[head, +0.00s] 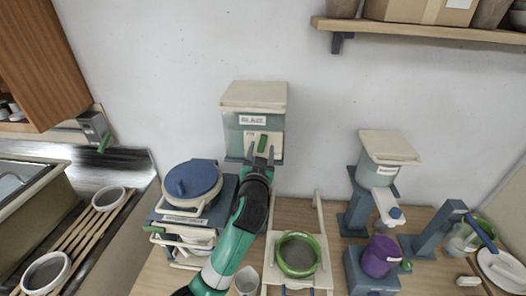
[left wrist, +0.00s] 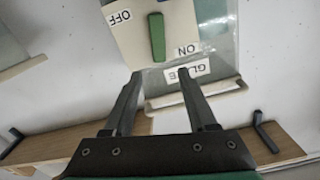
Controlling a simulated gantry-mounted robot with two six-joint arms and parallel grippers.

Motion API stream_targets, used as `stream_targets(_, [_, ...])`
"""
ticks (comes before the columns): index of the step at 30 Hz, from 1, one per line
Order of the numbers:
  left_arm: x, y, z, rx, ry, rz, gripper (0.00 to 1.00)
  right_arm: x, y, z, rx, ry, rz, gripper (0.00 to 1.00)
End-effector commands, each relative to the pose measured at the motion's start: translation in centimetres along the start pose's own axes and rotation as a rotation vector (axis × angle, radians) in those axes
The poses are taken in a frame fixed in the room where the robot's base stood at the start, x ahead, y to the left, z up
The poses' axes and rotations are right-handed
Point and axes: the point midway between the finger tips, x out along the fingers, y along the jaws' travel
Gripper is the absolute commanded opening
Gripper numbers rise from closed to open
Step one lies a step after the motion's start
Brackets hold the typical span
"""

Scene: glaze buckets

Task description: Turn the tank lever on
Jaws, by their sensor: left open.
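The glaze tank (head: 254,97) is a cream-lidded, clear box against the wall, with a glaze label on its front. Its green lever (head: 262,143) stands roughly upright on a cream plate. In the left wrist view the picture is upside down, and the green lever (left wrist: 157,37) lies between the OFF label (left wrist: 120,17) and the ON label (left wrist: 187,50). My left gripper (head: 262,157) is open and empty just below the lever. Its two fingers (left wrist: 158,80) point at the plate, with the lever beyond their tips. My right gripper is out of view.
A green-rimmed bowl (head: 297,255) stands on the table right of my arm. A blue-lidded pot (head: 193,183) is at the left. A second dispenser (head: 388,147) and a purple cup (head: 380,257) are at the right. A shelf (head: 420,30) is above right.

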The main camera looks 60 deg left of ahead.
Motion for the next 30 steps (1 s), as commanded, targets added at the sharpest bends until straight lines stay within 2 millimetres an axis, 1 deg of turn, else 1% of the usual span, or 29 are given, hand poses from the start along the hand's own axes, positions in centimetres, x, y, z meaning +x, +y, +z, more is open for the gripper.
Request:
stream_targets(1, [1.2,0.0,0.2,0.002,-0.003,-0.003,0.57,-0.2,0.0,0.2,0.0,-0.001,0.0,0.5])
stream_targets(3, [2.7,-0.1,0.1,0.001,-0.003,-0.002,0.57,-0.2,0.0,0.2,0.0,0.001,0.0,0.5])
stream_targets(7, [4.5,0.0,-0.1,0.002,-0.002,0.0,0.57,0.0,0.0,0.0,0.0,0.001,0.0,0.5])
stream_targets(11, [5.3,0.0,-0.1,0.0,-0.002,0.001,0.57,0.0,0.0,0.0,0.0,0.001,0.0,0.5])
stream_targets(18, [5.4,0.0,0.0,0.0,-0.001,0.001,0.57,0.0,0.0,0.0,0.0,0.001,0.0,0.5])
stream_targets(20, [5.4,0.0,0.0,0.0,-0.001,0.001,0.47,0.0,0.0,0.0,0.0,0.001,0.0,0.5])
stream_targets(21, [5.4,0.0,0.0,0.0,-0.001,0.001,0.4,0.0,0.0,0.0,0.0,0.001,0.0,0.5])
stream_targets(23, [5.4,0.0,0.0,0.0,-0.001,0.001,0.29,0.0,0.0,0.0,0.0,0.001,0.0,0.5])
stream_targets(27, [5.4,0.0,0.0,0.0,-0.001,0.001,0.04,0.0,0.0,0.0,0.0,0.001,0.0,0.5])
stream_targets(28, [5.4,0.0,0.0,0.0,-0.001,0.001,0.0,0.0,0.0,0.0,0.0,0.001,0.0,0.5])
stream_targets(30, [5.4,0.0,0.0,0.0,-0.001,0.001,0.0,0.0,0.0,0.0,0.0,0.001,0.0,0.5])
